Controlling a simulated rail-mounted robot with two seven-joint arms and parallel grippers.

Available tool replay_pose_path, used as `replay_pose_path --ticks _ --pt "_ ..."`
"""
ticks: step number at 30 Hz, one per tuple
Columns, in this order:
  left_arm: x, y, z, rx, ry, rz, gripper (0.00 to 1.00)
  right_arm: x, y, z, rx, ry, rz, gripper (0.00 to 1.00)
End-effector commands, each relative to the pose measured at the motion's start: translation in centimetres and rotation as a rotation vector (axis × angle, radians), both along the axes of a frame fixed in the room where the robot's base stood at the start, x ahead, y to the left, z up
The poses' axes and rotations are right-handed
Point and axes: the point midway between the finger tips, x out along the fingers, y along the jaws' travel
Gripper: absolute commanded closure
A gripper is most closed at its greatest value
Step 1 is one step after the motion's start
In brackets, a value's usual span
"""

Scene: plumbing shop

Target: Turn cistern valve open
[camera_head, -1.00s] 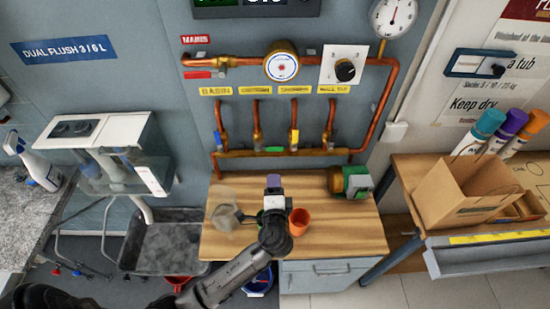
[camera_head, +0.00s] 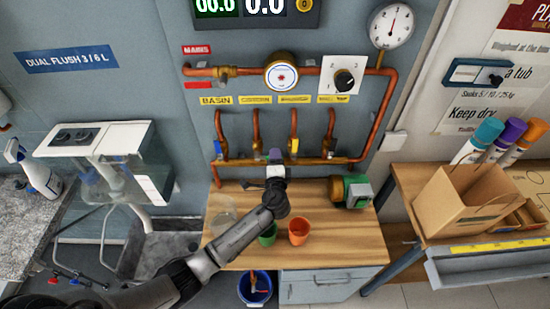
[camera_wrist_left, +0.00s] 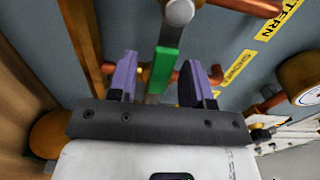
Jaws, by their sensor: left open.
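The cistern valve's green lever (camera_wrist_left: 166,62) hangs from a grey hub (camera_wrist_left: 180,12) in the left wrist view, where a yellow label ending in "STERN" (camera_wrist_left: 280,20) shows beside it. My left gripper (camera_wrist_left: 159,72) is open, with one purple finger on each side of the lever; contact cannot be told. In the head view my left gripper (camera_head: 276,156) is in front of the lower manifold pipe and hides the green lever. The cistern branch pipe (camera_head: 256,128) shows below the CISTERN label (camera_head: 255,100). My right gripper is not in view.
The basin valve (camera_head: 219,148) stands left and the yellow-handled shower valve (camera_head: 294,146) right of my gripper. On the wooden bench (camera_head: 340,238) are a green cup (camera_head: 267,236), an orange cup (camera_head: 299,231), a clear jug (camera_head: 222,217) and a green-and-brass pump (camera_head: 352,191).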

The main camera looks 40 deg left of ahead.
Motion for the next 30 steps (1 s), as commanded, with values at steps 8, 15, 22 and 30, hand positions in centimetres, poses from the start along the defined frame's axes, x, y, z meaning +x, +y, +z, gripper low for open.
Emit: replay_pose_path --ticks 8,15,22,30 --pt "0.47 0.45 0.02 -0.001 -0.001 0.0 0.54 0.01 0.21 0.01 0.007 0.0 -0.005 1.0" --pt "0.46 0.43 0.02 -0.001 -0.001 0.0 0.61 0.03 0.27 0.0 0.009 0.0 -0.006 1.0" --pt "0.45 0.41 0.02 0.0 0.0 0.0 0.83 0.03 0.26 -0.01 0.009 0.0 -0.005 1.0" --pt "0.45 0.4 0.02 0.0 0.0 0.0 1.0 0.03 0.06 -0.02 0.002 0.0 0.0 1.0"
